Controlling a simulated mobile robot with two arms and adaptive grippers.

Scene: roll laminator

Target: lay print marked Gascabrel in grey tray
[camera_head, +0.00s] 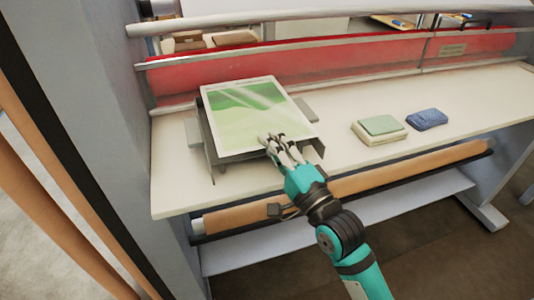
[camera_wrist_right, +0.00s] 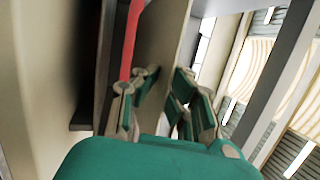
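A print (camera_head: 245,105) with a pale border and green bands lies flat or nearly flat over a dark grey tray-like holder (camera_head: 213,152) on the laminator's table. Its marking is too small to read. The print hides most of the holder, so I cannot tell whether it rests in it or just above it. My right gripper (camera_head: 273,142) is at the print's front right edge. In the right wrist view its fingers (camera_wrist_right: 165,78) close from both sides on a thin sheet (camera_wrist_right: 166,35), seen nearly edge-on. My left gripper is not in view.
A red roller (camera_head: 330,60) and metal bars run behind the table (camera_head: 350,95). A green-topped block (camera_head: 379,127) and a blue pad (camera_head: 427,119) lie to the right. A brown roll (camera_head: 400,172) hangs below the front edge. A grey side panel (camera_head: 95,90) stands at left.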

